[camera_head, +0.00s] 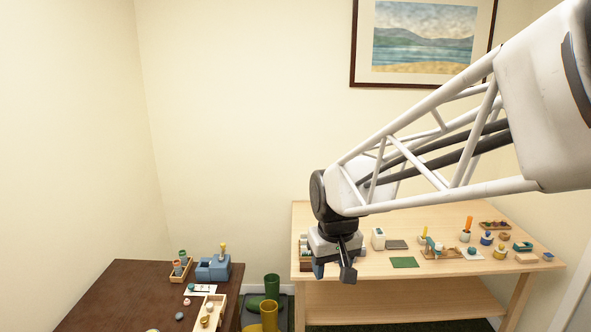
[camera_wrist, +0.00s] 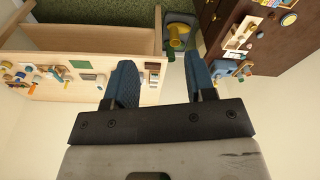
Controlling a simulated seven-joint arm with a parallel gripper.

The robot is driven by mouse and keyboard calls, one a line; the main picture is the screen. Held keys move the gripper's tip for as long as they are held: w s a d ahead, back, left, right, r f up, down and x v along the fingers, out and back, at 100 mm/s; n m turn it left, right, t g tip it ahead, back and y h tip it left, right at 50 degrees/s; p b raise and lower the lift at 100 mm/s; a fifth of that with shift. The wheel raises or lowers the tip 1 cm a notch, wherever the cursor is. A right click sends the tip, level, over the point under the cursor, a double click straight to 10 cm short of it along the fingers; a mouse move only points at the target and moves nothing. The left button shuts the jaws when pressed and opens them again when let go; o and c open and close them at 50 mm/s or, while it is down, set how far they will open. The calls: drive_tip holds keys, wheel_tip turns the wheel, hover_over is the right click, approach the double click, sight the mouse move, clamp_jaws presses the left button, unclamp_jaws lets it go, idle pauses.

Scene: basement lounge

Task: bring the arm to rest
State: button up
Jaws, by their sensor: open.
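My gripper (camera_head: 333,271) hangs from the end of my white truss arm, in front of the left end of the light wooden table in the head view. Its fingers point downward there. In the wrist view the two blue fingers of my gripper (camera_wrist: 160,76) stand wide apart with nothing between them. No object touches the fingers that I can see. My gripper hides part of a small wooden rack at the table's left end.
The light table (camera_head: 460,262) holds a green mat (camera_head: 404,262) and several small things, mostly at its right. A dark table (camera_head: 105,290) at left holds a blue box (camera_head: 221,268) and a wooden tray (camera_head: 207,313). Green (camera_head: 272,284) and yellow (camera_head: 269,313) containers stand between the tables.

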drive_tip(key=s+d+m, duration=0.1)
drive_tip(key=s+d, duration=0.2)
drive_tip(key=s, duration=0.3)
drive_tip(key=s+d+m, duration=0.1)
drive_tip(key=s+d, duration=0.3)
drive_tip(key=s, duration=0.3)
drive_tip(key=s+d+m+t, duration=0.1)
drive_tip(key=s+d, duration=0.3)
drive_tip(key=s, duration=0.3)
drive_tip(key=shift+s+r+m+h, duration=0.15)
drive_tip(key=shift+r+m+h, duration=0.05)
drive_tip(key=shift+m+h, duration=0.1)
